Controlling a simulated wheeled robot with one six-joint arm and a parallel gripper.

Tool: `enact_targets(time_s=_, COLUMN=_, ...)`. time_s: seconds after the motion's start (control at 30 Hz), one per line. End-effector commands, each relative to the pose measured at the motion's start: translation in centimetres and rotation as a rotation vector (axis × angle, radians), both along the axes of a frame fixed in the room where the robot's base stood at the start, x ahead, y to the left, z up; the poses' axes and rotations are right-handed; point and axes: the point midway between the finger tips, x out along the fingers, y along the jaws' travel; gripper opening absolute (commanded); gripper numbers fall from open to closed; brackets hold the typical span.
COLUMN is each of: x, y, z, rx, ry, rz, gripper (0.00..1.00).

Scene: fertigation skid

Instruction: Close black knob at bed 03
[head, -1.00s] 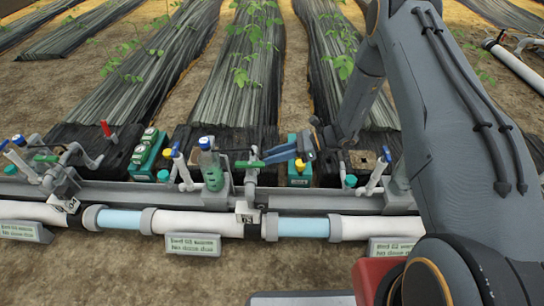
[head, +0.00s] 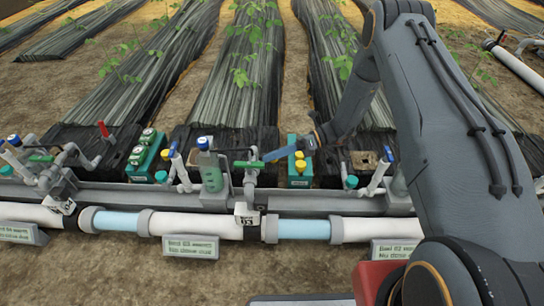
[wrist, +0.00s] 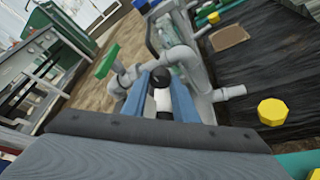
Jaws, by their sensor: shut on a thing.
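The black knob (wrist: 161,76) shows in the wrist view as a round black ball between the tips of my two blue fingers, with a white stem below it. My gripper (wrist: 160,82) is shut on it. In the head view my gripper (head: 268,157) reaches in from the right, level with the green lever handle (head: 247,164) on the riser behind the 03 tag (head: 246,215). My fingers hide the knob there. The green handle also shows in the wrist view (wrist: 107,60), left of my fingers and apart from them.
A green box with yellow caps (head: 300,173) stands just below my wrist. A grey-green bottle (head: 210,170) stands left of the riser. The white main pipe (head: 200,224) runs along the front, with bed signs (head: 191,247) before it. Similar valves stand at left and right.

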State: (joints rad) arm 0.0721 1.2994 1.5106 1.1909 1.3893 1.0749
Motion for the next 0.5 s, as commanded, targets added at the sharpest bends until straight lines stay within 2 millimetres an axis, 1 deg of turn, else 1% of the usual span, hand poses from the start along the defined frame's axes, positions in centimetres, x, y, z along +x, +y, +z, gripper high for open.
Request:
enact_targets(time_s=0.27, x=0.04, y=-0.02, z=0.02, rx=0.000, ry=0.000, rz=-0.001, gripper=0.04)
enact_targets(time_s=0.3, x=0.04, y=-0.02, z=0.02, rx=0.000, ry=0.000, rz=-0.001, gripper=0.33)
enact_targets(time_s=0.37, x=0.04, y=-0.01, z=0.01, rx=0.000, ry=0.000, rz=-0.001, gripper=0.43)
enact_targets(time_s=0.5, x=0.02, y=0.03, z=0.01, rx=0.000, ry=0.000, rz=-0.001, gripper=0.44)
